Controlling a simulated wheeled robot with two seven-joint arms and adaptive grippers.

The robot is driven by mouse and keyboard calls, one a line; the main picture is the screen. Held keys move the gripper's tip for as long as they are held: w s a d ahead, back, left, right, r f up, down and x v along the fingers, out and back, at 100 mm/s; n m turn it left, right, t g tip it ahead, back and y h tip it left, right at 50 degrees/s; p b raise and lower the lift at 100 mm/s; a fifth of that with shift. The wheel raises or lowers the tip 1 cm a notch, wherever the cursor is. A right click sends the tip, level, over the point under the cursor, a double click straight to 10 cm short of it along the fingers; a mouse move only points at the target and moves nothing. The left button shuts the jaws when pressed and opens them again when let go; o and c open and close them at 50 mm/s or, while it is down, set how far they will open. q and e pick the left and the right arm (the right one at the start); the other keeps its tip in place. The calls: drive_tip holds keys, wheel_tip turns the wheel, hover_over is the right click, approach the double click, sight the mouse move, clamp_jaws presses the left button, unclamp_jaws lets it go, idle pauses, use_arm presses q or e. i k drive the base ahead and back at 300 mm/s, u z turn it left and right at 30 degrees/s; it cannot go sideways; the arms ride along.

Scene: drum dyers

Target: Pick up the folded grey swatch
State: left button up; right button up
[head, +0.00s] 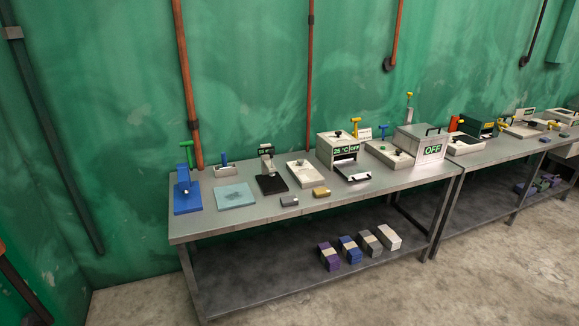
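A row of small banded bundles lies on the lower shelf of the near bench: purple (329,256), blue (350,249), grey (370,243) and white (388,237). The grey bundle sits between the blue and white ones and looks like folded cloth. A small dark grey block (289,201) also lies on the benchtop near its front edge; I cannot tell whether it is cloth. Neither of my grippers is in view.
The metal bench (240,220) stands against a green wall. On top are a blue stand (187,195), a light blue sheet (236,195), a black-based press (271,184), a tan block (321,192) and boxes marked OFF (423,144). The concrete floor (480,275) in front is clear.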

sight(291, 200)
drive_tip(key=u, duration=0.25)
drive_tip(key=i, duration=1.95)
drive_tip(key=u, duration=0.25)
